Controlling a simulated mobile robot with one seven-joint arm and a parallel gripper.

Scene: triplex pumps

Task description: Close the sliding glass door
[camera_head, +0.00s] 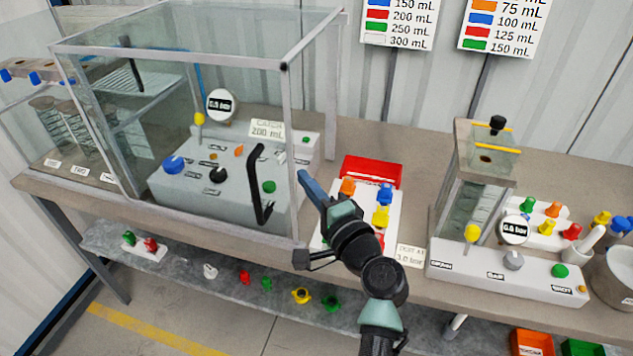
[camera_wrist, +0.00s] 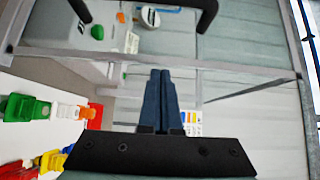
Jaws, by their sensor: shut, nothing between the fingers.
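A glass cabinet (camera_head: 170,48) with a grey metal frame stands at the left of the bench. A black bar handle (camera_head: 257,190) shows near the right end of its front. How far the sliding glass door stands open is hard to tell through the clear glass. My gripper (camera_head: 307,187) is shut and empty, just right of the cabinet's front right post (camera_head: 293,150) in the head view. In the wrist view its blue fingers (camera_wrist: 160,95) are together, pointing towards a grey frame rail (camera_wrist: 150,60). The black handle (camera_wrist: 207,14) is cut off at the top, beyond the fingertips.
Inside the cabinet is a grey pump panel (camera_head: 225,190) with knobs. A red-and-white tray (camera_head: 372,172) of coloured parts lies right of the cabinet, behind my arm. A smaller pump unit (camera_head: 500,270) stands further right. A lower shelf (camera_head: 180,262) holds several small parts.

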